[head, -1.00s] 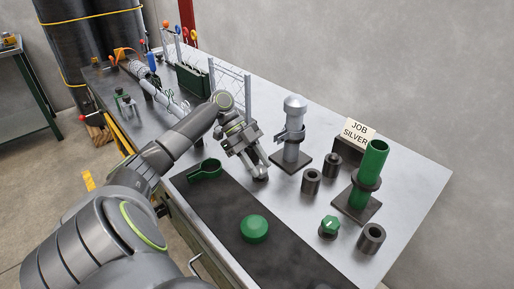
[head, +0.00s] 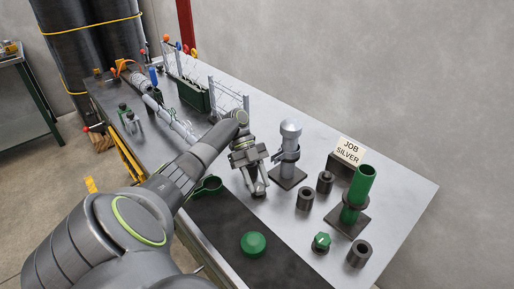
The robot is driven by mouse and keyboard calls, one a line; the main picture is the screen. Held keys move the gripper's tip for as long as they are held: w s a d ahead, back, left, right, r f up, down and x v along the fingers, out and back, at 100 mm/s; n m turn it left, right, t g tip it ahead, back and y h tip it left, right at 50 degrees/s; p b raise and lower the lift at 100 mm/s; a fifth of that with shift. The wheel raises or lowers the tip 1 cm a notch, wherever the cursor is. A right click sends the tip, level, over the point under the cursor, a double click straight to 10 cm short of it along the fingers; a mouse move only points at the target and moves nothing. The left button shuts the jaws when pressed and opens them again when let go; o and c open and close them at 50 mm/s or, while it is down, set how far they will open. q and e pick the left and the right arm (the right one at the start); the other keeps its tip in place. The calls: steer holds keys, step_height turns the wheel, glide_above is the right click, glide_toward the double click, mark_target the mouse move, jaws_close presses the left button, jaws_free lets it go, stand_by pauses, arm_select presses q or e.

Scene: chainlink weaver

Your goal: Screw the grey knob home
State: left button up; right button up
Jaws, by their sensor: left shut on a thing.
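My left gripper (head: 258,188) points down at the table just left of the grey capped post. Its fingers are shut on a small dark grey thing at the tabletop, which I take to be the grey knob (head: 258,194). The fingers hide most of it, so I cannot tell how deep it sits. A green knob (head: 321,241) with a pale mark stands on a dark seat at the front right. My right gripper is not in view.
The grey post (head: 290,155) with its clamp stands close right of my gripper. A green tube (head: 362,186) stands in a holder near several dark collars. A "JOB SILVER" sign (head: 348,151) is behind. A green cap (head: 253,244) lies on the dark mat (head: 215,222).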

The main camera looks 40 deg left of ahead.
arm_select(q)
steer(key=shift+f, duration=0.15)
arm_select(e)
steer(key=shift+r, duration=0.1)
arm_select(q)
steer(key=o, duration=1)
